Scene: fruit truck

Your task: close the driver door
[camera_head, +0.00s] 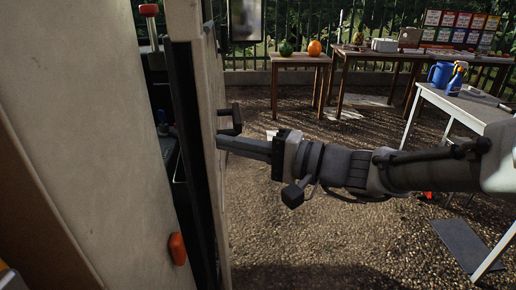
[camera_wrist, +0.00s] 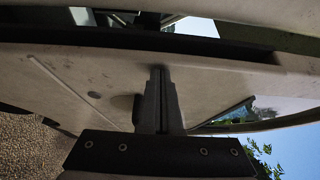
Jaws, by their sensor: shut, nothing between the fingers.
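The driver door (camera_head: 209,95) is a pale, worn panel standing ajar at the left of the head view. A dark gap separates it from the truck body (camera_head: 95,130). Its dark handle (camera_head: 231,119) sticks out just above my gripper (camera_head: 222,144). My gripper is shut and empty, its fingertips at the door's outer face, below the handle. In the wrist view the door panel (camera_wrist: 75,75) spans the picture, and my shut fingers (camera_wrist: 159,75) point at it. Whether the tips touch the panel is hard to tell.
A wooden table (camera_head: 299,59) with a green and an orange fruit stands at the back. A longer table (camera_head: 380,55) stands beside it. A white table (camera_head: 455,103) with a blue jug (camera_head: 440,74) is at right. Gravel ground (camera_head: 320,235) is open below my arm.

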